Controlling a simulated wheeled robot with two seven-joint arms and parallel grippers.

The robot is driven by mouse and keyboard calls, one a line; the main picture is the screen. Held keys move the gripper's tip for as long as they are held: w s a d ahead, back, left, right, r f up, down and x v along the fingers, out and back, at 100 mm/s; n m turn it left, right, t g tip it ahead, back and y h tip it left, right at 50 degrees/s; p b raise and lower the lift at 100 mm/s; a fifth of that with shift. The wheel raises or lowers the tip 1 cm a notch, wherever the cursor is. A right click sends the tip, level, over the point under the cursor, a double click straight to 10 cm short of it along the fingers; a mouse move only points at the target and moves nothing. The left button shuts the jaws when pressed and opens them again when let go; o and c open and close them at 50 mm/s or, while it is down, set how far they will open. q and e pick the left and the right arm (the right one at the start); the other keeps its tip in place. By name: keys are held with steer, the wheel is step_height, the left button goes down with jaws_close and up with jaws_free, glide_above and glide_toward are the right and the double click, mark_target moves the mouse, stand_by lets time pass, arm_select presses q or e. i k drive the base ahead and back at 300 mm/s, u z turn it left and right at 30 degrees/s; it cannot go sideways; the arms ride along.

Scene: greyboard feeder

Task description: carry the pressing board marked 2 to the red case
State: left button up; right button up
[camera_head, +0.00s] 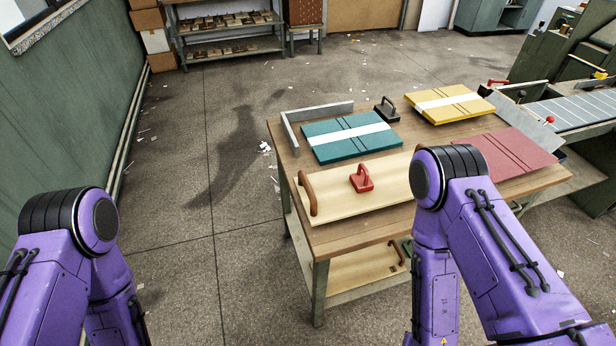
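A pale wooden board with brown end handles (340,205) lies along the front of the worktable; no number is readable on it. My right arm hides its right end. A red block with a handle (362,178) sits on top of it. A second pale board (350,272) with a brown handle lies on the shelf below; no mark is readable there either. The red case (520,152) lies flat at the table's right, partly behind my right arm. Both my arms show, but neither gripper is in view.
The worktable (345,240) also holds a teal case (335,149) and a yellow case (467,110) with white bands, a metal square (322,111) and a dark handled block (387,110). A green machine (565,65) stands close at right. Floor left of the table is open.

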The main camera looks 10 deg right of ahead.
mark_target(506, 151)
steer(key=u, duration=2.2)
steer(key=k, duration=1.45)
steer(key=z, duration=1.3)
